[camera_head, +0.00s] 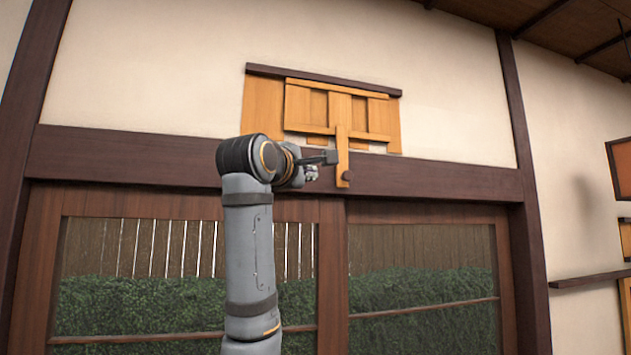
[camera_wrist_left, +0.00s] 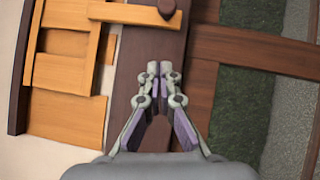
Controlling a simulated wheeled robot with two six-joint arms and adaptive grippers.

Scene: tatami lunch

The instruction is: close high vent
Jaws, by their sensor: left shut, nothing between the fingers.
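The high vent (camera_head: 268,108) is a light wooden slatted panel on the wall above the dark beam, and it also shows at the left of the left wrist view (camera_wrist_left: 70,110). A sliding slatted frame (camera_head: 310,84) sits over it, with slots partly showing between the slats. A wooden handle tab (camera_head: 342,155) hangs from the frame over the beam, with a dark round knob (camera_head: 347,176) at its lower end. My left gripper (camera_head: 331,157) is shut and empty, just left of the tab in the head view. In the left wrist view its fingertips (camera_wrist_left: 159,68) are together before the beam. My right gripper is out of view.
The dark beam (camera_head: 430,178) runs across the wall under the vent. Below it are sliding doors with glass (camera_head: 420,270), with a hedge and fence behind. A wall shelf (camera_head: 590,278) is at the right. The wall right of the vent is bare.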

